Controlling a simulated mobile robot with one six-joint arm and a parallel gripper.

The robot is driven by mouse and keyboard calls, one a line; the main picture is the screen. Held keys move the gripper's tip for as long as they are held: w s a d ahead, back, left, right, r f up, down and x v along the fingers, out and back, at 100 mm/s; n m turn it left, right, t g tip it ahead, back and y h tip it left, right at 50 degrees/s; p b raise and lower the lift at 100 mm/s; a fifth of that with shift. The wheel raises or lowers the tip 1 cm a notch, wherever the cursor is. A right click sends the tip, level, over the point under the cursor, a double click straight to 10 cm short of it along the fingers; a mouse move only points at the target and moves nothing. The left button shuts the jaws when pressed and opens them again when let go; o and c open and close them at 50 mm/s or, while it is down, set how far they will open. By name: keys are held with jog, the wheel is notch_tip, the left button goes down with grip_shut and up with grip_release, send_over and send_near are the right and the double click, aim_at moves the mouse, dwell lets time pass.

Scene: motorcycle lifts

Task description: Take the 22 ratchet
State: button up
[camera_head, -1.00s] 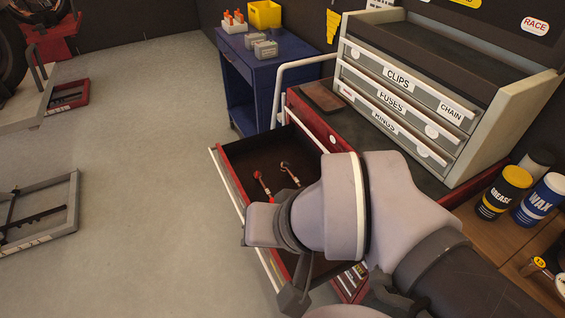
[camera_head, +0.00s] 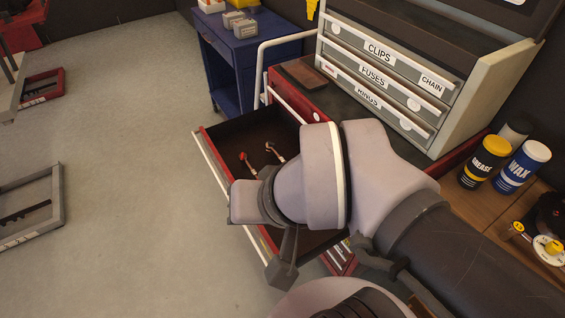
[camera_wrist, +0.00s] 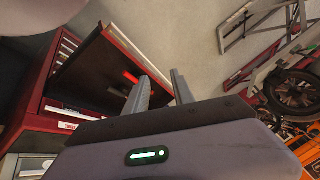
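An open red drawer with a dark inside (camera_head: 225,137) sticks out of the red cabinet. Two small tools lie in it: one with a red end (camera_head: 247,163) and a paler one (camera_head: 275,153) beside it. I cannot read a size on either. The wrist view shows the drawer (camera_wrist: 92,68) with a red handle (camera_wrist: 131,77) lying in it, left of my fingers. My gripper (camera_wrist: 160,78) is open and empty, its fingertips apart near the drawer's edge.
A grey organiser (camera_head: 385,75) with labelled drawers stands on the cabinet. A grease can (camera_head: 484,163) and a wax can (camera_head: 521,168) stand at the right. A blue cart (camera_head: 245,60) stands behind.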

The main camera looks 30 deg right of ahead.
jog(key=shift+o, duration=2.4)
jog(key=shift+n+g+h, duration=0.3)
jog(key=shift+g, duration=0.1)
jog(key=w, duration=0.1)
jog(key=w+d+r+p, duration=0.1)
jog(key=w, duration=0.1)
jog(key=w+d+r, duration=0.1)
jog(key=shift+w+d+r, duration=0.15)
jog(key=shift+w, duration=0.15)
jog(key=w+d+f+n+g+h+p, duration=0.1)
jog(key=w+d+f+p, duration=0.15)
jog(key=w+d, duration=0.45)
jog(key=w+d+f+n+g+p, duration=0.1)
jog(key=w+d+f+g+p, duration=0.3)
jog(key=w, duration=0.6)
jog(key=w+d+f+n, duration=0.2)
jog(key=w+d+f, duration=0.3)
jog(key=d+f, duration=0.6)
jog(key=f+b, duration=0.2)
jog(key=f, duration=0.5)
jog(key=f+b, duration=0.2)
jog(key=f, duration=0.5)
jog(key=shift+s+d+f, duration=0.15)
jog(key=shift+d, duration=0.05)
notch_tip(320, 180, down, 6)
jog(key=b, duration=0.2)
jog(key=shift+a+b, duration=0.1)
jog(key=shift+b, duration=0.2)
jog(key=shift+r, duration=0.3)
jog(key=shift+c, duration=0.2)
